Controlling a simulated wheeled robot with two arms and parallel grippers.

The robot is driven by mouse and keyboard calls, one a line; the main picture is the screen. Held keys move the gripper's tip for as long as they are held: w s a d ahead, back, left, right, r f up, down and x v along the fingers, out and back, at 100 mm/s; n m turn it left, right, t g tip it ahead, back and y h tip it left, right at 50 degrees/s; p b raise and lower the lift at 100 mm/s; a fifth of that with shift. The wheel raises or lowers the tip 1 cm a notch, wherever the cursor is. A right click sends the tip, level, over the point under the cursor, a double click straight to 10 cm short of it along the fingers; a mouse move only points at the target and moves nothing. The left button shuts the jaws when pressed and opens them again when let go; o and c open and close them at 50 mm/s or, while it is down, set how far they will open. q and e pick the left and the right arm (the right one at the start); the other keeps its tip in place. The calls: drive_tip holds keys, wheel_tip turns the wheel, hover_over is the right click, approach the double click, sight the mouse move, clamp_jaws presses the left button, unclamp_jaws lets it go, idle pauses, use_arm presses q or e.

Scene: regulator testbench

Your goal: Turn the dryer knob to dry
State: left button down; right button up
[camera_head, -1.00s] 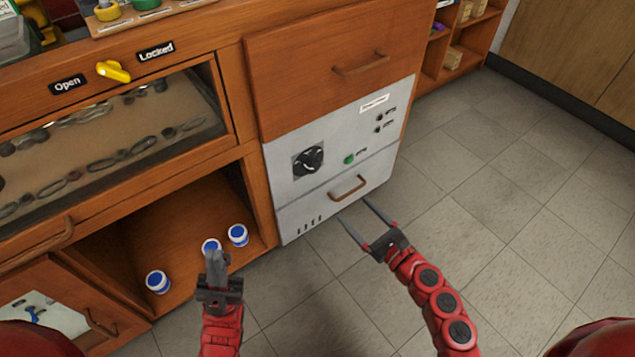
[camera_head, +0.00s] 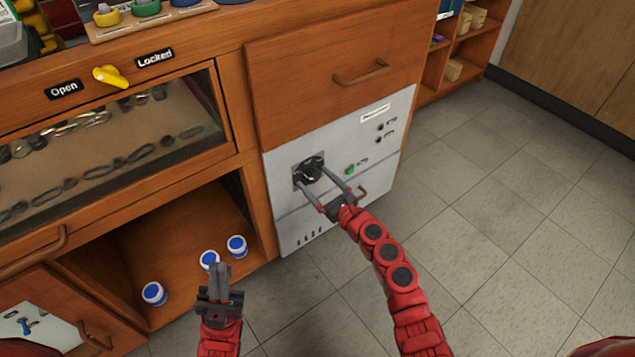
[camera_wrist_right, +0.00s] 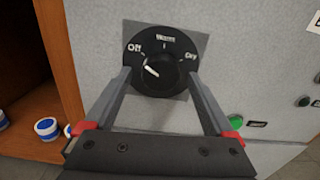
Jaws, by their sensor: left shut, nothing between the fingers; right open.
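The dryer knob (camera_head: 310,169) is a round black dial on a grey square plate on the white dryer panel (camera_head: 352,140). In the right wrist view the knob (camera_wrist_right: 160,66) has white words around it, with "Off" at left and a word at right that looks like "Dry". My left gripper (camera_head: 217,268) is shut and empty, in front of the open shelf.
A green button (camera_head: 350,169) and small dark switches (camera_head: 380,132) are right of the knob. White jars with blue lids (camera_head: 237,245) stand on the lower shelf. Floor at right is clear.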

drive_tip(key=shift+c, duration=0.3)
drive_tip(key=c, duration=1.3)
